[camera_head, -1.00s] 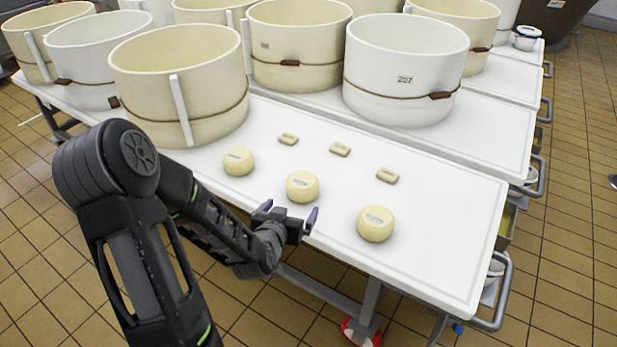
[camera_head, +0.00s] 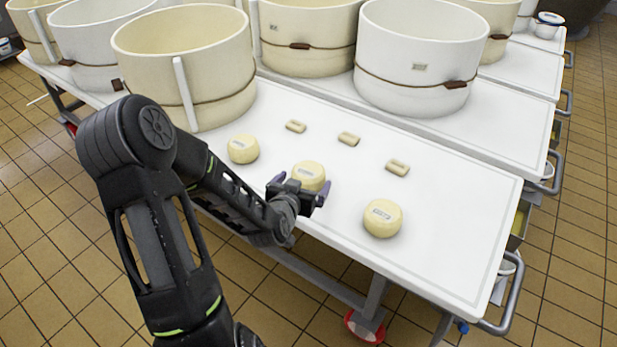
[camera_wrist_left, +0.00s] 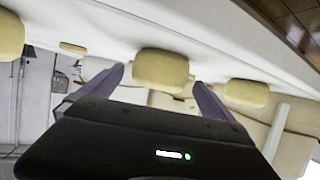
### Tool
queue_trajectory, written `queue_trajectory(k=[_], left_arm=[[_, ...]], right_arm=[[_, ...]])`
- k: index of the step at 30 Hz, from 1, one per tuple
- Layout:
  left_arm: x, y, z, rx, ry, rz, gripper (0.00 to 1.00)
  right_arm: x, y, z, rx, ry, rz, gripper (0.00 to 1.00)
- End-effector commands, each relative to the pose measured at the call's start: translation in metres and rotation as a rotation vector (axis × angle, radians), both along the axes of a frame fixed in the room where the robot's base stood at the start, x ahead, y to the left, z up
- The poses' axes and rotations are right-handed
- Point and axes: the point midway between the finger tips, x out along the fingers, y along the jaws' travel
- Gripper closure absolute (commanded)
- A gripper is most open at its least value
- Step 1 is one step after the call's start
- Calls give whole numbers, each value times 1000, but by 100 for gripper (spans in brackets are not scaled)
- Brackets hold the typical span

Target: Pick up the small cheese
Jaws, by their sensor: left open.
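Three round pale-yellow cheeses with labels stand on the white table (camera_head: 450,200): a left one (camera_head: 243,149), a middle one (camera_head: 308,176) and a right one (camera_head: 382,218). Three small flat tan blocks lie behind them: left (camera_head: 296,126), middle (camera_head: 348,139) and right (camera_head: 397,168). I cannot tell which piece is the small cheese. My left gripper (camera_head: 302,182) is open and empty at the near side of the middle cheese, hiding its lower front. In the left wrist view that cheese (camera_wrist_left: 160,70) shows between the two fingers. My right gripper is not in view.
Large cream and white vats stand behind, including a cream vat (camera_head: 186,70) at left and a white vat (camera_head: 418,60). The right part of the tabletop is clear. A metal rail (camera_head: 508,300) sticks out at the table's right end.

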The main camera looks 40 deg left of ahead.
Motion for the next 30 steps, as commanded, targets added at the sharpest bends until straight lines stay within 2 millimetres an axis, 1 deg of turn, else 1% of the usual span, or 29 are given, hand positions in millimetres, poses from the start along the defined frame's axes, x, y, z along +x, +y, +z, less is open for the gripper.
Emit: queue_trajectory(k=[5,8,13,18,30], left_arm=[[0,0,0,0,0,0,0],[5,1,-3,-1,0,-1,0],[24,9,-15,-4,0,2,0],[42,15,-21,-2,-1,1,0],[44,15,-21,0,0,0,0]], right_arm=[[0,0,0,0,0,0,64],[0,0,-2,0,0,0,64],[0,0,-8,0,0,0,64],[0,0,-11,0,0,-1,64],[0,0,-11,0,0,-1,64]])
